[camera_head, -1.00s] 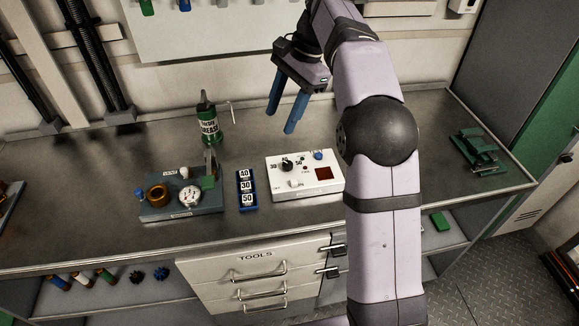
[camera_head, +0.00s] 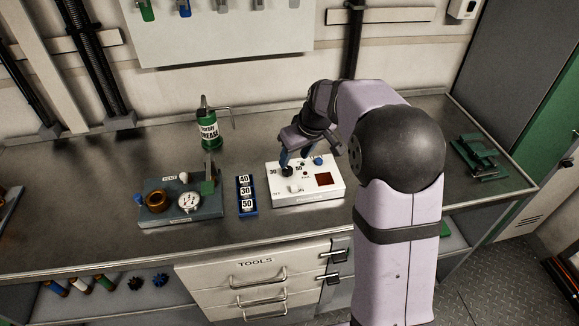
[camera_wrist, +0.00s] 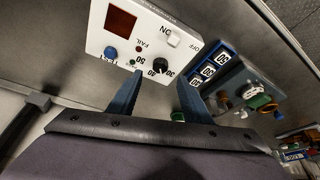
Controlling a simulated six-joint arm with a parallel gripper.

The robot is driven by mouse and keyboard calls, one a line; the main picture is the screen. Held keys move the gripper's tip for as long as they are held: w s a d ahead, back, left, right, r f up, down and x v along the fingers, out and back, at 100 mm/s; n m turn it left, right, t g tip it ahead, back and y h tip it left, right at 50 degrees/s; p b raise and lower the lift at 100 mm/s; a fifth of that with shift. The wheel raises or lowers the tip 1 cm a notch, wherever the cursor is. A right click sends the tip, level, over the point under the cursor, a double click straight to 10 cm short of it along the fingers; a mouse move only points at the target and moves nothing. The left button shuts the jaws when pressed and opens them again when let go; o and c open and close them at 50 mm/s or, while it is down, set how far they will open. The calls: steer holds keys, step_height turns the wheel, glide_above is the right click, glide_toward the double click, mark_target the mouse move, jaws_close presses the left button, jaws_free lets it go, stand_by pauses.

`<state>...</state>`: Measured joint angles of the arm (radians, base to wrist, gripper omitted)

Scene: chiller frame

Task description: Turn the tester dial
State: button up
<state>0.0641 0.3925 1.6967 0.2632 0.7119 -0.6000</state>
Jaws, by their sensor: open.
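The tester is a white box (camera_head: 312,192) on the bench, with a dark red window, a blue button (camera_head: 318,160) and an OFF/ON switch (camera_head: 295,188). Its black dial (camera_head: 287,171) is near the top left of the panel, with printed numbers around it. In the wrist view the dial (camera_wrist: 160,66) sits just beyond the gap between my blue fingers. My gripper (camera_head: 292,160) is open and empty, over the back left of the tester. The wrist view also shows my gripper (camera_wrist: 159,80). Whether a finger touches the dial I cannot tell.
A blue holder with number tiles (camera_head: 246,195) stands just left of the tester. Farther left is a grey fixture (camera_head: 182,212) with a gauge and a brass ring. A green grease can (camera_head: 209,130) stands behind. Bare bench lies right of the tester.

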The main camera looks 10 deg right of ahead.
mark_target(288, 169)
steer(key=shift+p+x, duration=1.25)
steer(key=shift+x, duration=2.35)
